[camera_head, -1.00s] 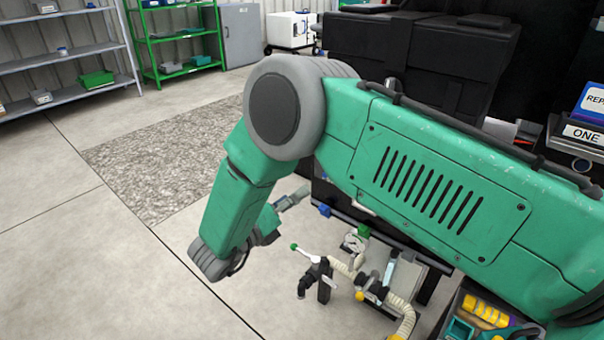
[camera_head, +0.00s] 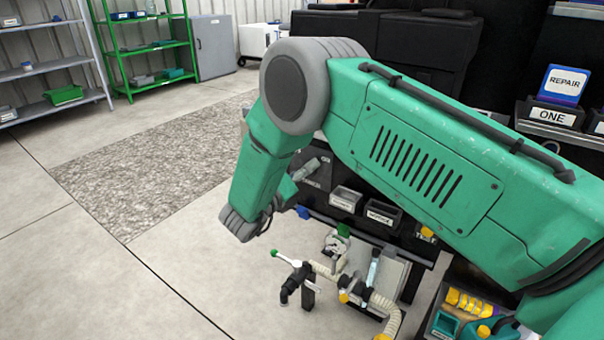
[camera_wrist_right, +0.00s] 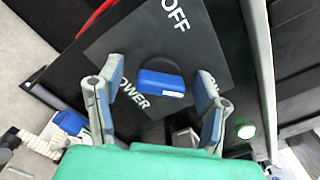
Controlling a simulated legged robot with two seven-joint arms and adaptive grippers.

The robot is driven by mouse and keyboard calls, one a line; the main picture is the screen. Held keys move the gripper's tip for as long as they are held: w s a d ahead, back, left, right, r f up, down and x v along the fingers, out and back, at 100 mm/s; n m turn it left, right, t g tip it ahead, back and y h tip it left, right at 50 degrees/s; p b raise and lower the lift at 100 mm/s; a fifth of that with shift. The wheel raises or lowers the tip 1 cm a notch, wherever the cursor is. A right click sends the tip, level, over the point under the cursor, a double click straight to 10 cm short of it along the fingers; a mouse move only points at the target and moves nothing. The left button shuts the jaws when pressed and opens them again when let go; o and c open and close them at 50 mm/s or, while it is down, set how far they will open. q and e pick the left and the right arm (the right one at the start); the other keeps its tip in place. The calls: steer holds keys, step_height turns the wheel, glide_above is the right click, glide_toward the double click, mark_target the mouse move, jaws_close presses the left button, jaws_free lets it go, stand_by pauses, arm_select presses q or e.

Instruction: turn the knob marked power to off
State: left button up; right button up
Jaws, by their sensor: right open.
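The power knob (camera_wrist_right: 162,84) is a blue bar on a dark round base, mounted on a dark panel plate (camera_wrist_right: 128,45). "OFF" is printed above it in the right wrist view and "POWER" at its lower left. A label at its right, partly hidden by a finger, seems to read "ON". The bar lies nearly level across the picture, with one end towards that label. My right gripper (camera_wrist_right: 157,75) is open, with one finger on each side of the knob and a gap on both sides. In the head view my right gripper (camera_head: 305,170) is at the dark panel, and the knob cannot be made out.
A pipe assembly with a green-tipped lever (camera_head: 298,268) stands below my right wrist. Labelled bins (camera_head: 380,213) line the bench behind my arm. A lit green button (camera_wrist_right: 246,131) sits at the panel's right.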

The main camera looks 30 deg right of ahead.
steer(key=c, duration=1.1)
steer(key=shift+a, duration=0.1)
steer(key=shift+c, duration=0.2)
steer(key=n+p, duration=0.2)
steer(key=n, duration=0.3)
steer(key=n+p, duration=0.1)
steer(key=n, duration=0.3)
steer(key=shift+a+f+p, duration=0.1)
steer(key=shift+f+p, duration=0.15)
steer(key=shift+p, duration=0.15)
steer(key=n+p, duration=0.1)
steer(key=n, duration=0.3)
steer(key=shift+f+n, duration=0.15)
steer(key=shift+n, duration=0.15)
steer(key=shift+s+f+n+p, duration=0.15)
steer(key=shift+n+p, duration=0.65)
steer(key=shift+n, duration=1.4)
steer(key=shift+f, duration=0.1)
